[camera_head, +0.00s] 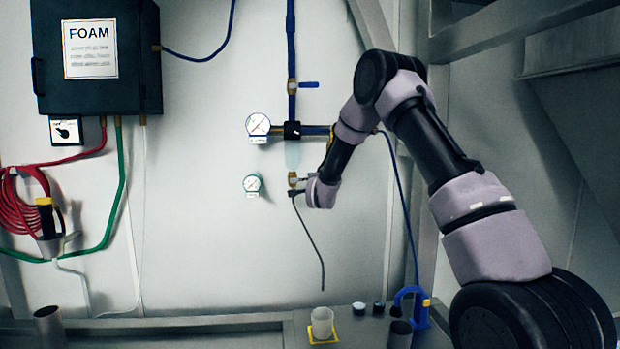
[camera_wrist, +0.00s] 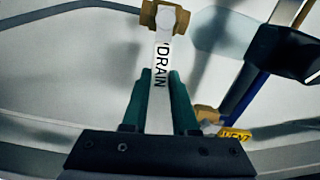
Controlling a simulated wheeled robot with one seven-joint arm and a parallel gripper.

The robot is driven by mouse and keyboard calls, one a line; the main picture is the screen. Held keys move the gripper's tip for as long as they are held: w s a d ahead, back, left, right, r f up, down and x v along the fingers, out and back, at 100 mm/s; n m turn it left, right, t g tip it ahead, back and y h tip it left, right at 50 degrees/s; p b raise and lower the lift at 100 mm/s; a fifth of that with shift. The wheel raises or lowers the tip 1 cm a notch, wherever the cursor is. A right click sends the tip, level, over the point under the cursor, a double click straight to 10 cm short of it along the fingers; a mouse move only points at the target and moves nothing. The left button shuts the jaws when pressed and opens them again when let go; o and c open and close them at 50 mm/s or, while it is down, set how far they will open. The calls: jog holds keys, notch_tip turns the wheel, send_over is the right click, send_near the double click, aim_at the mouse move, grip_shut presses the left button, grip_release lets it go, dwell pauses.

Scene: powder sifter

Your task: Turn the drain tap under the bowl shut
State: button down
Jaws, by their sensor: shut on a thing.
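The drain tap has a white lever (camera_wrist: 162,62) marked DRAIN, which runs from a brass body (camera_wrist: 178,17) at the top of the wrist view down between my fingers. My gripper (camera_wrist: 161,84) has two teal fingers, one on each side of the lever, and is shut on it. In the head view the brass tap (camera_head: 292,181) sits below the pale translucent bowl (camera_head: 292,154). The lever there is small and mostly hidden by my gripper, which reaches it from the right. A dark tube (camera_head: 309,235) hangs below the tap.
A large gauge (camera_head: 258,124) and a smaller gauge (camera_head: 252,184) are left of the bowl. A blue-handled valve (camera_head: 306,85) is above on the blue pipe. A yellow VENT tag (camera_wrist: 234,134) is close to my right finger. A cup (camera_head: 322,322) stands on the bench below.

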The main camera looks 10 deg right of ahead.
jog(key=shift+f+m, duration=0.55)
jog(key=shift+m, duration=0.25)
jog(key=c, duration=0.7)
grip_release()
jog(key=s, duration=1.1)
